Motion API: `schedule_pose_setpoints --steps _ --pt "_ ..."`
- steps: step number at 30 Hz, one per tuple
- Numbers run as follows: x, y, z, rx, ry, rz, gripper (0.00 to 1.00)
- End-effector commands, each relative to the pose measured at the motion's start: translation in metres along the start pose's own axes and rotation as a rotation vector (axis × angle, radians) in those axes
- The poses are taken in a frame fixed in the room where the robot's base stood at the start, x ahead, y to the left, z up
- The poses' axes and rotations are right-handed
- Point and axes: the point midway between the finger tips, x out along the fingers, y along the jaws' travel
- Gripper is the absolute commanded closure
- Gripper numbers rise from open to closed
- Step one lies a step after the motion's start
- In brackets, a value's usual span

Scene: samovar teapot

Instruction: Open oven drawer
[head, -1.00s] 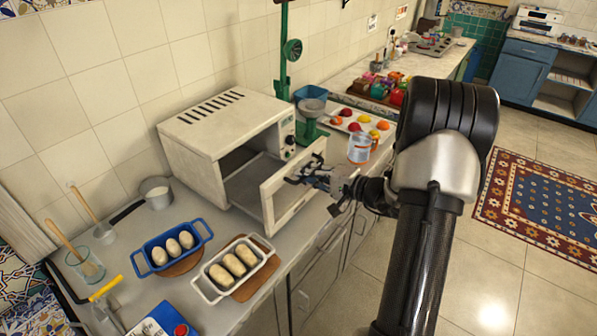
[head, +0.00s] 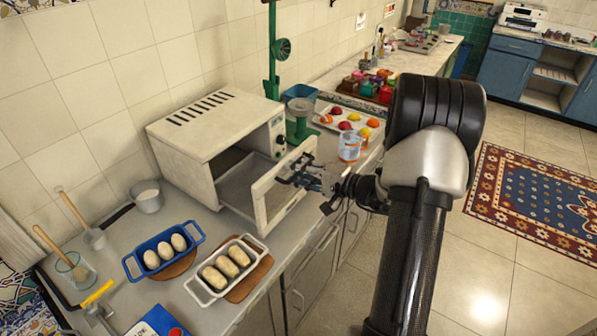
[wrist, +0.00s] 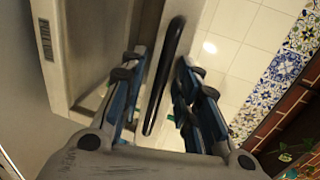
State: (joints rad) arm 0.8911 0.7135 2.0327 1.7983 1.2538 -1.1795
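The white oven (head: 185,145) stands on the counter against the tiled wall. Its drawer (head: 262,205) is pulled out, with the front panel well away from the body and the inner tray showing behind it. My gripper (head: 290,180) is at the outer face of that panel, around the handle. In the wrist view a dark bar handle (wrist: 165,72) runs between the two fingers of my gripper (wrist: 160,85), beside the pale panel (wrist: 65,45). The fingers are apart, with gaps visible on both sides of the bar. The handle is hard to make out in the head view.
A blue dish (head: 163,250) and a white dish (head: 205,290) of loaves stand on the counter front left of the drawer. A glass cup (head: 349,148) and a tray of colourful round items (head: 325,112) are to the right. Floor beyond the counter is open.

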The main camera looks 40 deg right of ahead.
Motion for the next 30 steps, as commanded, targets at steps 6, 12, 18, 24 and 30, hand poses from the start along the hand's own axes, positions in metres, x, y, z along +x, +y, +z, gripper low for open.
schedule_pose_setpoints --steps 6,12,18,24,30 --pt "-0.029 0.000 -0.002 0.001 0.006 0.000 0.71" --pt "-0.073 0.000 -0.002 0.001 0.007 0.000 0.71" --pt "-0.106 0.000 -0.001 0.000 0.004 0.000 0.71" --pt "-0.119 0.000 0.000 0.001 0.001 -0.001 0.71" --pt "-0.119 0.000 0.000 0.000 0.000 -0.001 0.71"
